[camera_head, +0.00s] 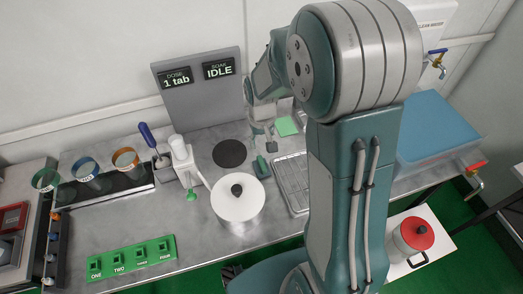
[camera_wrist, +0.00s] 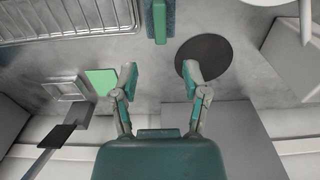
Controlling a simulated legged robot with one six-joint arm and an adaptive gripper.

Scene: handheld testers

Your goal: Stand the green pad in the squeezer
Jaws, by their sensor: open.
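A flat light-green square (camera_head: 287,126) lies on the steel counter, and it also shows in the wrist view (camera_wrist: 102,82). A blue-green block with a bright green strip (camera_wrist: 160,22) stands at the top of the wrist view, partly cut off. It seems to show small in the head view (camera_head: 262,166). I cannot tell which green piece is the pad, or surely that this block is the squeezer. My gripper (camera_wrist: 161,78) is open and empty, its fingers on either side of bare counter, apart from the block. In the head view my gripper (camera_head: 265,140) hangs above the counter.
A black disc (camera_wrist: 215,48) lies close by the right finger. A ribbed steel tray (camera_head: 291,185) and a white lidded pot (camera_head: 237,207) flank the area. A white pump-like device (camera_head: 183,157) stands left. A grey display panel (camera_head: 198,95) stands behind.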

